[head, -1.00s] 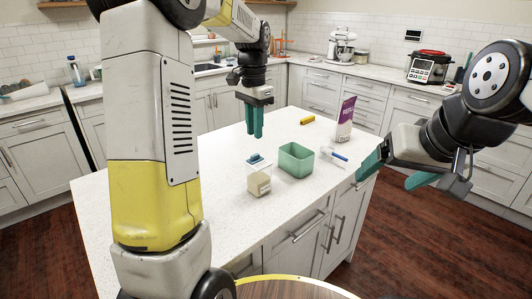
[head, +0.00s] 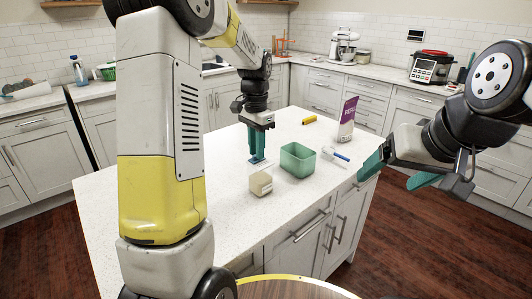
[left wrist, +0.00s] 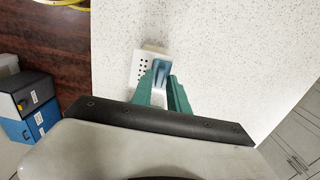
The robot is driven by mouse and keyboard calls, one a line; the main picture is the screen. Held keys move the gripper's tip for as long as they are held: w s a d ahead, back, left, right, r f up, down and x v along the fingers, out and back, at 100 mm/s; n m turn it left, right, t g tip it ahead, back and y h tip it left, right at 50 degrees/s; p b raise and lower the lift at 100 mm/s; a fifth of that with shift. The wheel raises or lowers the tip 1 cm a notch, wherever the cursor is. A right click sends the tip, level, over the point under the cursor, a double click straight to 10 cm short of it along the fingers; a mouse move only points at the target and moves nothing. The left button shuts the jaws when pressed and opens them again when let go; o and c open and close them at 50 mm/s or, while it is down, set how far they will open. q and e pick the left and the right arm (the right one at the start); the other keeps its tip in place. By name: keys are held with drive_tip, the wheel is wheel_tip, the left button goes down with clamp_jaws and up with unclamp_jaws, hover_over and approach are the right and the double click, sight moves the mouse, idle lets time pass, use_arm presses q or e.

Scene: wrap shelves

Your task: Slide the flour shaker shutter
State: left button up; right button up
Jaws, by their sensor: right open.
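The flour shaker (head: 261,184) stands upright on the white countertop; it is a small clear box with pale contents. Its blue shutter tab shows on top (head: 257,160), and in the left wrist view the blue tab (left wrist: 161,72) stands on a white lid with small holes (left wrist: 142,67). My left gripper (head: 256,153) points down just above the lid. Its teal fingers (left wrist: 165,80) are apart, at or around the tab; contact cannot be told. My right gripper (head: 392,168) is open and empty beyond the counter's right edge.
A green open bin (head: 297,161) stands close to the right of the shaker. Behind it are a blue-and-white tool (head: 336,154), a purple-and-white box (head: 347,120) and a yellow object (head: 310,119).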

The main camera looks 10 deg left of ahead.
sight(264, 165)
use_arm(q)
drive_tip(key=shift+f, duration=0.35)
drive_tip(key=shift+r, duration=0.25)
idle(0.3)
drive_tip(key=c, duration=0.4)
drive_tip(key=shift+s+d, duration=1.05)
drive_tip(key=shift+d, duration=0.3)
drive_tip(key=o, duration=0.5)
drive_tip(key=shift+r, duration=0.1)
